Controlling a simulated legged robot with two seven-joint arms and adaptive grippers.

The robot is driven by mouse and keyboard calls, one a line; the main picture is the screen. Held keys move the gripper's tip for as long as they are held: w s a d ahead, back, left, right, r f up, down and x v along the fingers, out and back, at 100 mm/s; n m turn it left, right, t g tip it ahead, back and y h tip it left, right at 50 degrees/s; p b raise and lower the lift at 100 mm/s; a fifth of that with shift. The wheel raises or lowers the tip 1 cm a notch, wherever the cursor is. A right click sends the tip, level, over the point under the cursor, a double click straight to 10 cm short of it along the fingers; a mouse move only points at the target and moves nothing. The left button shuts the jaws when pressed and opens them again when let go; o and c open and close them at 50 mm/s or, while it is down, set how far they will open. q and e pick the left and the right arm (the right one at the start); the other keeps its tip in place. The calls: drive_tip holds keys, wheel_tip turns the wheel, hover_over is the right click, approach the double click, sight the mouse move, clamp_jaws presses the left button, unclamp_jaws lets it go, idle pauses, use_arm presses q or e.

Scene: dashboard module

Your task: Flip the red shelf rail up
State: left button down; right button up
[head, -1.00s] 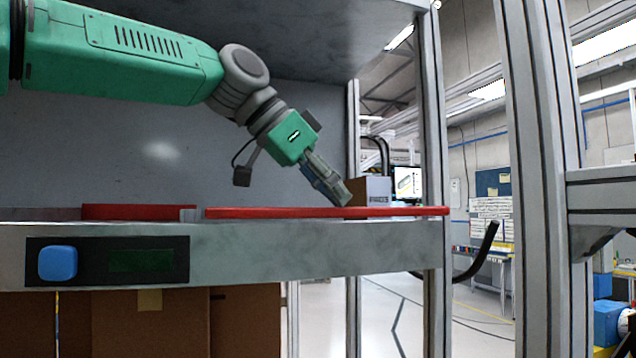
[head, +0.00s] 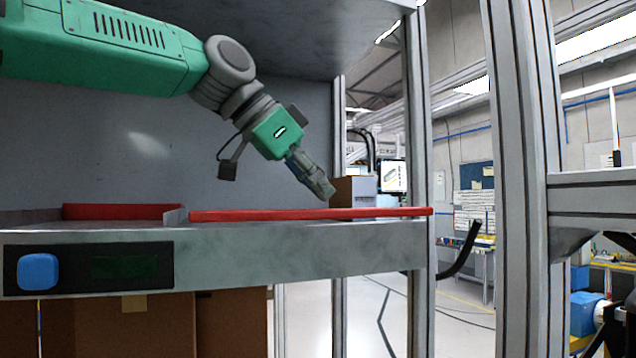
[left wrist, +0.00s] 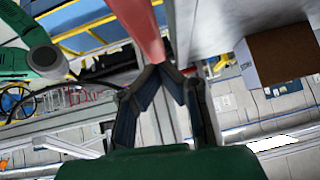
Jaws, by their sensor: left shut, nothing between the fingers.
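The red shelf rail (head: 300,214) lies level along the front edge of the grey shelf (head: 260,255) in the head view. A shorter red piece (head: 122,211) shows to its left. My left gripper (head: 328,194) is shut and empty, pointing down and right just above the rail's right half. In the left wrist view, the red rail (left wrist: 136,28) comes down from the top towards the closed fingertips (left wrist: 165,70). I cannot tell whether the fingertips touch it. My right gripper is not in view.
A brown box (head: 354,191) stands at the shelf's right end, behind my left gripper. Metal posts (head: 420,150) stand at the right. A control panel with a blue button (head: 38,271) is on the shelf front. Cardboard boxes (head: 235,320) are below.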

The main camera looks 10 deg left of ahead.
use_arm(q)
wheel_tip(320, 180, up, 3)
drive_tip(key=shift+r+p, duration=0.1)
drive_tip(key=shift+p, duration=1.1)
drive_tip(key=b+v, duration=0.1)
drive_tip(key=v, duration=0.8)
drive_tip(key=shift+s+b, duration=0.25)
drive_tip(key=shift+b, duration=0.15)
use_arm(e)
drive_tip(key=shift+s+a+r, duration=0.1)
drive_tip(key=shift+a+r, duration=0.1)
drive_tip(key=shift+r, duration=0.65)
